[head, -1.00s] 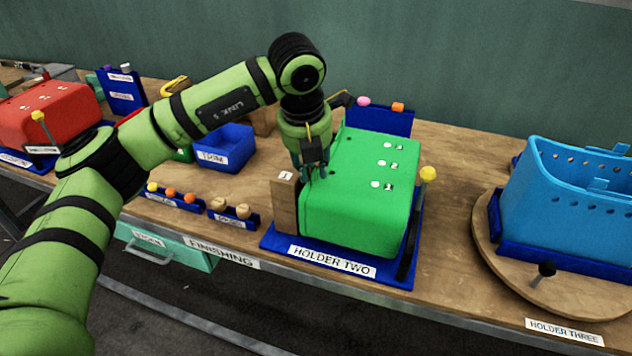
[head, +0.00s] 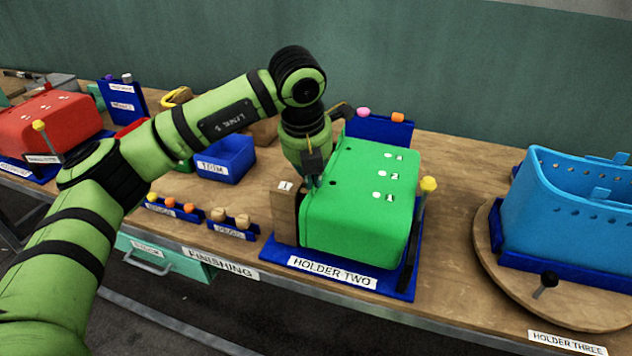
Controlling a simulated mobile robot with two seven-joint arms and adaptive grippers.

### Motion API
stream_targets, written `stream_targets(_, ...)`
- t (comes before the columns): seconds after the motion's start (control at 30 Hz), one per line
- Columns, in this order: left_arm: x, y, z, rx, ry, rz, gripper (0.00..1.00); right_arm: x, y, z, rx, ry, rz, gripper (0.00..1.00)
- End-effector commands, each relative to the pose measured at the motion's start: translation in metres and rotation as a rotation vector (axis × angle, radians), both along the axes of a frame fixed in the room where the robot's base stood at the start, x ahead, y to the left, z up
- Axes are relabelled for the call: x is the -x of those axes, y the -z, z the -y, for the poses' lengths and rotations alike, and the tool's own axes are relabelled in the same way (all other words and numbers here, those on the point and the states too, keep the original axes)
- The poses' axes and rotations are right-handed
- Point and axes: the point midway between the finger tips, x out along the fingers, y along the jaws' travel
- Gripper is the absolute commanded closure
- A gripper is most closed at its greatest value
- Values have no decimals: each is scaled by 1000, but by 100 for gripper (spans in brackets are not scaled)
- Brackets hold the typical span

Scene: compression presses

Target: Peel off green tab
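A green block-shaped housing (head: 362,220) sits in the blue holder labelled HOLDER TWO (head: 395,287), with small holes and white marks on its top. A wooden block (head: 285,212) stands against its left side. My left gripper (head: 313,183) points down at the housing's upper left edge, close to the wooden block. Its fingertips are seen edge-on and partly blend with the housing, so whether they are open or hold anything is unclear. I cannot make out a separate green tab; it may be hidden at the fingertips. My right gripper is not in view.
A yellow-knobbed lever (head: 428,186) stands right of the housing. A blue rack (head: 378,130) with pink and orange pieces is behind it. A blue basket (head: 570,208) on a round wooden board is at right. A blue bin (head: 226,153) and small peg racks are at left.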

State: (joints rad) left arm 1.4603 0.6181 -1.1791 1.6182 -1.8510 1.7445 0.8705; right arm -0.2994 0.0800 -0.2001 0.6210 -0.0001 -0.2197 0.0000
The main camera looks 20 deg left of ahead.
Motion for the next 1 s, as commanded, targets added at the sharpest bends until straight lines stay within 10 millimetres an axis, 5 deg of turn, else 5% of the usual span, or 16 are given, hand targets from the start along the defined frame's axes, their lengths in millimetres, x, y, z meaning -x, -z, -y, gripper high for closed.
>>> stream_targets(1.0,0,-60,0,0,0,1,100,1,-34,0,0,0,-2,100)
